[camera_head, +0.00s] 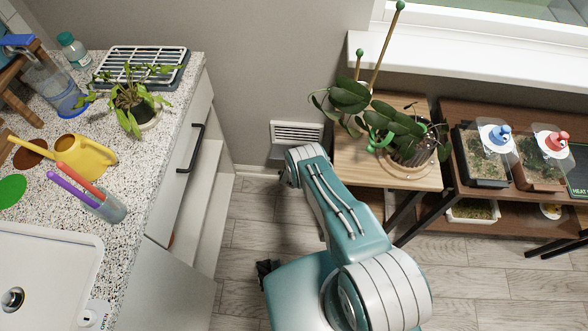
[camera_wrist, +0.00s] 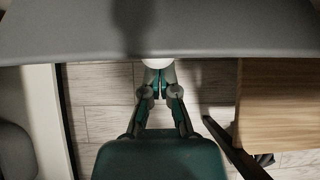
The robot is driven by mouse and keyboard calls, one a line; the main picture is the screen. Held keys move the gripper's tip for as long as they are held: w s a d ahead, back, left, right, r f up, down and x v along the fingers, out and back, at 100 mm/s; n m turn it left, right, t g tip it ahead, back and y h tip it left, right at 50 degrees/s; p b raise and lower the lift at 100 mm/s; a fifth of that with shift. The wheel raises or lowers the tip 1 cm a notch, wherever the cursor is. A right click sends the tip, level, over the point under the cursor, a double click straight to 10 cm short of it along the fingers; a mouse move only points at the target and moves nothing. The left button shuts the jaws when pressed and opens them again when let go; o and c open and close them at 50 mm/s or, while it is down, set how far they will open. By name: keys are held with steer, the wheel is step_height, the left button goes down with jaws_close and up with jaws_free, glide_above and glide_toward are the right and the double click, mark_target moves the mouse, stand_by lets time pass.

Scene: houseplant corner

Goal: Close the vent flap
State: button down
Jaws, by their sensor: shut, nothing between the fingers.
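The white slatted vent (camera_head: 297,132) is low on the grey wall, between the cabinet and the wooden side table. A grey piece shows just under it, partly behind my arm; I cannot tell the flap's angle there. In the wrist view a broad grey panel (camera_wrist: 220,30), which looks like the flap seen close, fills the top. A pale rounded knob (camera_wrist: 158,62) shows at its lower edge. My gripper (camera_wrist: 160,86) is shut and empty, its fingertips right at the knob; touching or just apart, I cannot tell. My arm hides the gripper in the head view.
The side table (camera_head: 350,174) with a potted plant (camera_head: 410,148) stands close on the right; its wooden top (camera_wrist: 285,100) shows in the wrist view. The cabinet (camera_head: 196,150) with a dark handle is on the left. Bare floor (camera_head: 240,235) lies between.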

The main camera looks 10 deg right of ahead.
steer(key=shift+w+r, duration=0.1)
steer(key=shift+r, duration=0.2)
